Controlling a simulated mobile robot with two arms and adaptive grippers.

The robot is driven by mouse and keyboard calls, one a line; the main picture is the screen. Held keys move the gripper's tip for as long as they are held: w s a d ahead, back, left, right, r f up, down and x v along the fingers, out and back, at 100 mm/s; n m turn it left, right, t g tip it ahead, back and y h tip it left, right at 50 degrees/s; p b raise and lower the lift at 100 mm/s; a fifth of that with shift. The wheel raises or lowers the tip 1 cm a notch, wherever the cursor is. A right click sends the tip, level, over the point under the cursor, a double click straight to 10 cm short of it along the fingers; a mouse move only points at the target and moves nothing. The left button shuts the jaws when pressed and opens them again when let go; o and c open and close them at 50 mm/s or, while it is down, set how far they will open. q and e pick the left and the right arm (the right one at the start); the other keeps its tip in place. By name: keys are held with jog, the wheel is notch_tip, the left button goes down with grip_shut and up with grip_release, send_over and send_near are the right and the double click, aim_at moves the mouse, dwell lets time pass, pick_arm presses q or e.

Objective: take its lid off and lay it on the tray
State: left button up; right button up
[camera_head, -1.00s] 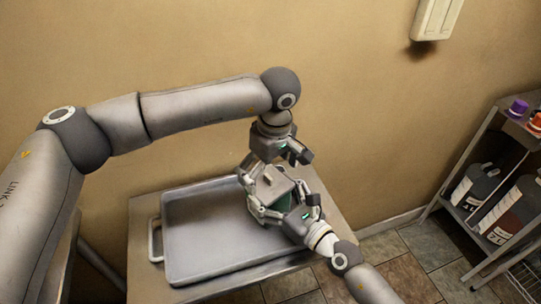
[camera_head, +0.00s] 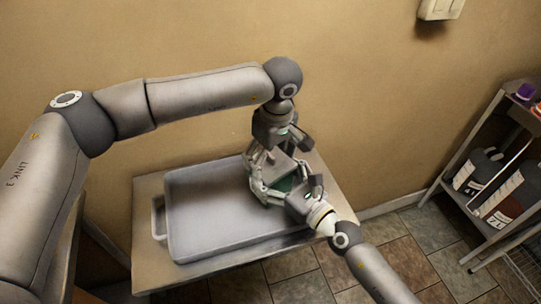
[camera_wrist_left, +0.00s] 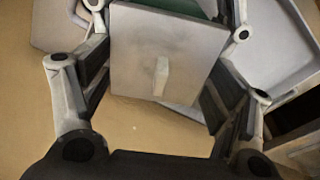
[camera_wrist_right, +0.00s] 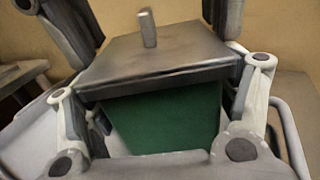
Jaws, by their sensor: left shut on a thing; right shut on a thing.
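A green bucket (camera_wrist_right: 165,115) carries a grey square lid (camera_wrist_right: 150,55) with a small upright knob. I cannot tell whether the lid is seated or slightly raised. In the head view the lid (camera_head: 282,163) is partly hidden by my grippers, at the right end of the tray (camera_head: 215,215). My left gripper (camera_wrist_left: 163,75) is shut on the lid, with a finger at each of two opposite sides. My right gripper (camera_wrist_right: 155,115) is shut on the bucket, its fingers either side of the green body below the lid. The tray is wide, grey and empty where visible.
The tray lies on a small table (camera_head: 150,275) against the tan wall. A shelf (camera_head: 470,165) with bottles stands at the far right, and a box (camera_head: 440,9) hangs on the wall. The left and middle of the tray are clear.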

pick_arm(q)
jog(key=shift+r, duration=0.15)
jog(key=shift+r, duration=1)
pick_arm(e)
jog(key=shift+f, duration=0.3)
pick_arm(q)
grip_shut()
pick_arm(e)
jog(key=shift+s, duration=0.1)
pick_arm(q)
jog(key=shift+s+d+r, duration=0.1)
jog(key=shift+r, duration=0.1)
pick_arm(e)
jog(key=shift+r, duration=0.1)
pick_arm(q)
jog(key=shift+f, duration=0.1)
pick_arm(e)
jog(key=shift+r, duration=0.2)
